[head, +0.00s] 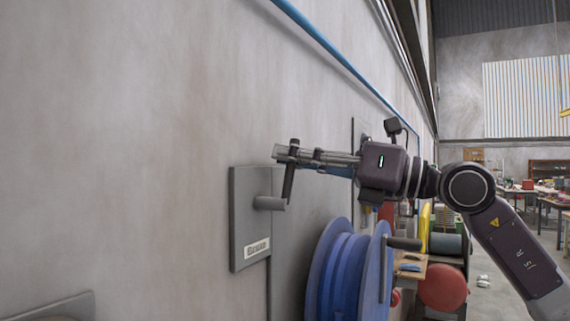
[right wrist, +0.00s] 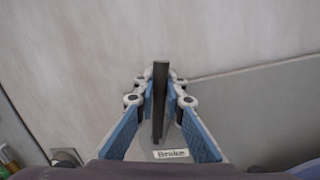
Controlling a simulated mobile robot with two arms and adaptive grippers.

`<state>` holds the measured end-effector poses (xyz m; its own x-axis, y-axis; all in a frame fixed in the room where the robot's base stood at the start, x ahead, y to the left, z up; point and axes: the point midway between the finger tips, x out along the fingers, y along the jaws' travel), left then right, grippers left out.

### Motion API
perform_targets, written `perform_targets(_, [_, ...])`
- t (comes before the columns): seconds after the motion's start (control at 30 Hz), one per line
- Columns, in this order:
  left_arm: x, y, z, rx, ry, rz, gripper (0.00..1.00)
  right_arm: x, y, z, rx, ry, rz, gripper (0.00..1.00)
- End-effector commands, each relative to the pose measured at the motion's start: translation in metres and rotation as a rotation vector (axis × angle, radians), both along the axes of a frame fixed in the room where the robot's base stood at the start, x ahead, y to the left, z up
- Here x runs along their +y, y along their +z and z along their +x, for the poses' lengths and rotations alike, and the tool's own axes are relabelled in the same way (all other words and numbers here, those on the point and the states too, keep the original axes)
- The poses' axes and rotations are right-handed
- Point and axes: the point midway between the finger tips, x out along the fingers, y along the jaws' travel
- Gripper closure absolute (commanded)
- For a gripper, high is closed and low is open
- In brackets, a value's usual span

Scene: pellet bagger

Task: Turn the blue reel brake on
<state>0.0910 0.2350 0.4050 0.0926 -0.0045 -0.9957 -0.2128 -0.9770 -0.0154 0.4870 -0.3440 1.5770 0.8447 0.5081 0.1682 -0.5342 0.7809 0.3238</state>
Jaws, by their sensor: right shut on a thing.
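The reel brake is a dark lever (head: 288,178) on a grey wall plate (head: 247,208) with a label; in the right wrist view the label reads "Brake" (right wrist: 171,153). A round grey stub carries the lever, which stands nearly upright, its top leaning slightly right. My right gripper (head: 293,154) is shut on the lever's upper part. In the right wrist view the lever (right wrist: 160,85) runs between the two blue-padded fingers of the gripper (right wrist: 160,88). My left gripper is in neither view.
A blue reel (head: 345,265) with a dark handle (head: 404,243) stands right of the plate, below my right arm. A blue pipe (head: 340,58) runs along the wall above. A red round thing (head: 442,287) and work tables lie farther right.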

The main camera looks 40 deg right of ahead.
Motion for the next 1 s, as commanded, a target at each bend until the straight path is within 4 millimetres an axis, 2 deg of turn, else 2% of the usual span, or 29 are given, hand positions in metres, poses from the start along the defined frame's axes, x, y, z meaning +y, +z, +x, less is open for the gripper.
perform_targets(0.4, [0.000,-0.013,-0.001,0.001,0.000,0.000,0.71,-0.014,-0.005,0.005,0.063,-0.003,0.170,1.00])
perform_targets(0.93, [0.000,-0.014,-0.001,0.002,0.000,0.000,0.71,-0.015,-0.005,0.005,0.073,-0.002,0.192,1.00])
perform_targets(0.97, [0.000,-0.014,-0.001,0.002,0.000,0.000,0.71,-0.015,-0.005,0.005,0.073,-0.002,0.192,0.88])
perform_targets(1.0, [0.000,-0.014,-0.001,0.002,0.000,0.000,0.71,-0.015,-0.005,0.005,0.074,-0.002,0.191,0.83])
